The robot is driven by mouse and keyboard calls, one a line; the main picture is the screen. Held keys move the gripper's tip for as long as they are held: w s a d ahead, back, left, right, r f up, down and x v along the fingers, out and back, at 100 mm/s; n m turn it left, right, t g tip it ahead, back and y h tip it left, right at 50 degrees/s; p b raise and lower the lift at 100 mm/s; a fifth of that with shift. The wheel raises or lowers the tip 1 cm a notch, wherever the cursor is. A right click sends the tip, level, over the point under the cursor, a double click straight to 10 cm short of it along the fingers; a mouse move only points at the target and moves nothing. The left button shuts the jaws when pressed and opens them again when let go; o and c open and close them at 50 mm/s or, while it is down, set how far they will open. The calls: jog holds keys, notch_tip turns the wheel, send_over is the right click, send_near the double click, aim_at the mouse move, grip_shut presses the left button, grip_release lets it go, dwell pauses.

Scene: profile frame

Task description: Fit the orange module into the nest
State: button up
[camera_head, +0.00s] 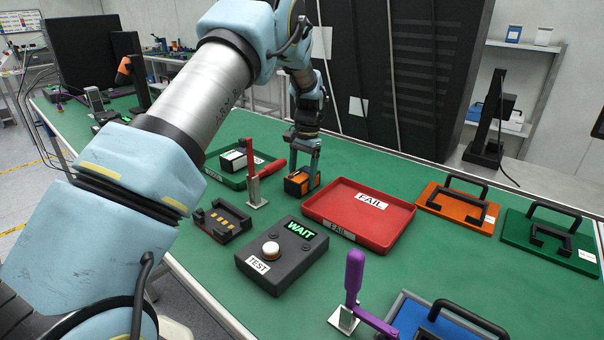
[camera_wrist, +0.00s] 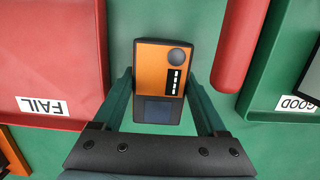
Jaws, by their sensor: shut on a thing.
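The orange module (camera_head: 299,184) is a small black-edged box with an orange face. My gripper (camera_head: 303,172) points down and is shut on it; in the wrist view the fingers (camera_wrist: 160,98) press on its two sides. The module's face (camera_wrist: 152,58) shows a round dark button, a black strip with white marks and a dark panel. It is at or just above the table; I cannot tell if it touches. The nest (camera_head: 222,220), a dark open fixture with gold contacts inside, stands empty to the left and nearer the camera.
A clamp with a red handle (camera_head: 250,160) stands upright between module and nest. The red FAIL tray (camera_head: 358,237) is right of the module, the green GOOD tray (camera_head: 229,181) behind left. The TEST box (camera_head: 280,268) reads WAIT. A purple-handled clamp (camera_head: 354,281) stands in front.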

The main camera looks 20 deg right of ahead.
jog(key=o, duration=1.5)
